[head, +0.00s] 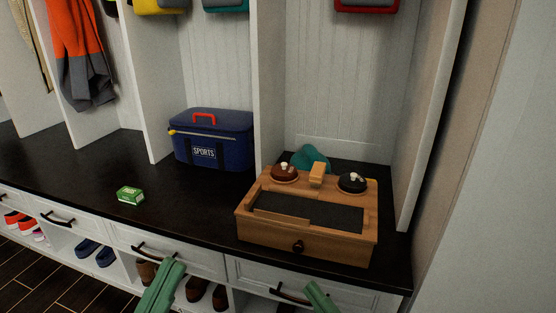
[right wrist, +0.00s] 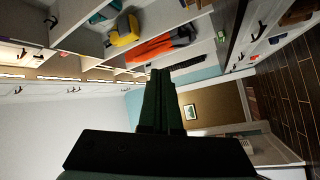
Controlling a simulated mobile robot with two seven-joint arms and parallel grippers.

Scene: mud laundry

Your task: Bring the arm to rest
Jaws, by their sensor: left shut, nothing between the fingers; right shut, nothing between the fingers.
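My left gripper (head: 174,268) shows at the bottom of the head view as green fingers, shut and empty, in front of the drawers below the bench. My right gripper (head: 311,287) shows further right at the bottom edge, with only its green fingertips in view. In the right wrist view the right gripper (right wrist: 158,75) has its fingers together with nothing between them. Neither gripper appears to hold anything.
A wooden box (head: 295,240) with round-topped items stands at the right of the dark bench (head: 70,165). A blue SPORTS bag (head: 232,128) and small green box (head: 130,196) are on the bench. White dividers rise behind. Shoes (head: 198,290) fill the cubbies below.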

